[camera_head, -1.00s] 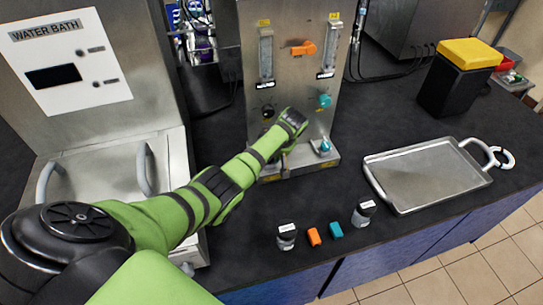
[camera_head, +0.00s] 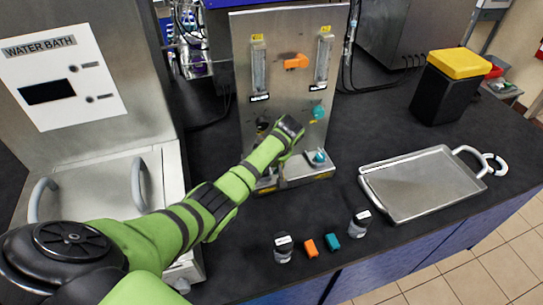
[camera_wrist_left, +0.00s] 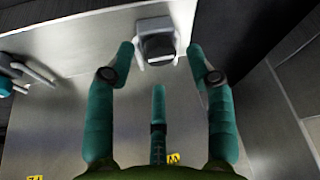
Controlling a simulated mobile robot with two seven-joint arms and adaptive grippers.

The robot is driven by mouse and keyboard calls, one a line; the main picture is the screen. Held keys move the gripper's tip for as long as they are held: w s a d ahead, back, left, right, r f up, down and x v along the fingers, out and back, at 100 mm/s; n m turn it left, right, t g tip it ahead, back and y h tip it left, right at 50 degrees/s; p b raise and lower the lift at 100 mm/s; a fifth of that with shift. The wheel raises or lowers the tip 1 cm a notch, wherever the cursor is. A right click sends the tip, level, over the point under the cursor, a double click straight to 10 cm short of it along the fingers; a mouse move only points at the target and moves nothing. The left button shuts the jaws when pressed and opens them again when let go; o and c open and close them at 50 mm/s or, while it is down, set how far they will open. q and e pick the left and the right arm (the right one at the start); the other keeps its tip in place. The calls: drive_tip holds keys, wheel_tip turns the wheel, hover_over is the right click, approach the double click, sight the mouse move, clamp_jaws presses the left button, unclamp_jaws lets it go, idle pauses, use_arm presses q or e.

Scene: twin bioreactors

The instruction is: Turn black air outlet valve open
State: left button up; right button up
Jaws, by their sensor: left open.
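The steel panel (camera_head: 325,100) stands on the dark bench in the head view. My left arm reaches across to its lower left part, and the left gripper's fingertips are mostly hidden there behind the hand. In the left wrist view my left gripper (camera_wrist_left: 160,62) is open. A black and grey valve handle (camera_wrist_left: 157,43) on a pale mount sits between and just beyond its two outer fingertips, with no clear contact. A third finger is below it. A teal valve (camera_head: 317,157) sits on the panel's lower right ledge.
An orange handle (camera_head: 296,62) and a teal knob (camera_head: 318,112) are on the panel. The water bath (camera_head: 75,80) is at left. A yellow-lidded black bin (camera_head: 445,90) is behind.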

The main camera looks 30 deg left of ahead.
use_arm(q)
drive_tip(key=v, duration=1)
drive_tip(key=shift+r, duration=0.15)
drive_tip(key=shift+a, duration=0.1)
